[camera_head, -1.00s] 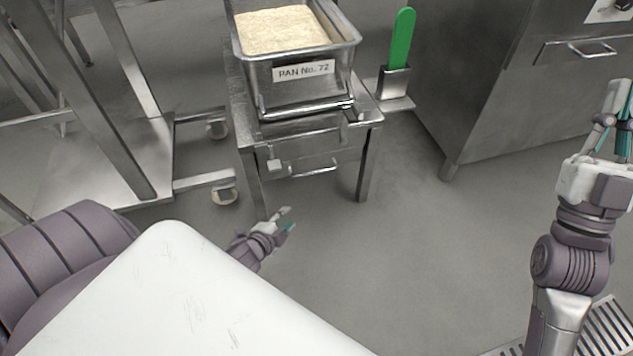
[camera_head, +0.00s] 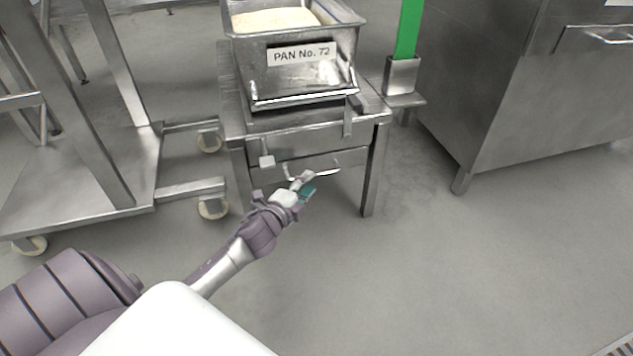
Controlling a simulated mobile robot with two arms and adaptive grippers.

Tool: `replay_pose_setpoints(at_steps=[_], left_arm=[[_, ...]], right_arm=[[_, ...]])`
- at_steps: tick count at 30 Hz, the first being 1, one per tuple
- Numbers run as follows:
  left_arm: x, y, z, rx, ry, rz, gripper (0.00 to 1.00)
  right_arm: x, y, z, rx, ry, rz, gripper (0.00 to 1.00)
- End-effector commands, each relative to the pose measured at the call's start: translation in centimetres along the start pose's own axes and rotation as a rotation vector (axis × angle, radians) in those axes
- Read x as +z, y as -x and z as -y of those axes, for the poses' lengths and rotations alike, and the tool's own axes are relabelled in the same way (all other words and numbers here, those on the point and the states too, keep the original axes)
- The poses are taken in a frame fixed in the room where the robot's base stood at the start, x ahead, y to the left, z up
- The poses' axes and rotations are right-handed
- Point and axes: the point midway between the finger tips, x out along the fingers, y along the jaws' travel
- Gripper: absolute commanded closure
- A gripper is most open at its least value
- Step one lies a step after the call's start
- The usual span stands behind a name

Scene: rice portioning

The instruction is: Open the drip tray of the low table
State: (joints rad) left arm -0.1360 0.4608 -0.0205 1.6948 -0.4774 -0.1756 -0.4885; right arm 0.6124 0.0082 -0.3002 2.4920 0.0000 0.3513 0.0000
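The low table (camera_head: 376,150) is a small steel stand in the upper middle of the head view. Its drip tray (camera_head: 290,165) shows as a flat steel front under the top, with a thin bar handle (camera_head: 328,173). The tray looks closed. My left gripper (camera_head: 308,184) is at the left part of this handle, with its fingers apart, one grey and one with a teal pad. It hides part of the handle, and I cannot tell whether it touches. My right gripper is out of view.
A steel pan of rice (camera_head: 245,50) labelled "PAN No. 72" stands on the low table. A green-handled tool sits in a holder (camera_head: 402,78) at its right. A wheeled steel rack (camera_head: 70,205) is at left, a steel cabinet (camera_head: 500,90) at right. The floor in front is clear.

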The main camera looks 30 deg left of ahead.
Motion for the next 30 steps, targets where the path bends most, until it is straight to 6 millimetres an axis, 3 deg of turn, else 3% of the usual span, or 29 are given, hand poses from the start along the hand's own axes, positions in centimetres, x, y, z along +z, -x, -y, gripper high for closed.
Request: replay_pose_setpoints(at_steps=[3, 9, 21, 27, 30], left_arm=[[0.1, -2.5, -0.3, -0.003, -0.002, -0.001, 0.63], [0.1, -4.8, -0.2, 0.000, 0.000, 0.000, 0.63], [0.0, -5.5, 0.0, 0.001, 0.000, 0.001, 0.63], [0.0, -5.4, 0.0, 0.001, 0.000, 0.000, 0.96], [0.0, -5.4, 0.0, 0.001, 0.000, 0.000, 1.00]], right_arm=[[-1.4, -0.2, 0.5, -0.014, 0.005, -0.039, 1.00], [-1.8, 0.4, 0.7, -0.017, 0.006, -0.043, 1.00], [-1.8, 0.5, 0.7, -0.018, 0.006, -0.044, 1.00], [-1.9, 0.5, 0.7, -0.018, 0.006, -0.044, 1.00], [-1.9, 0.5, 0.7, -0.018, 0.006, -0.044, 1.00]])
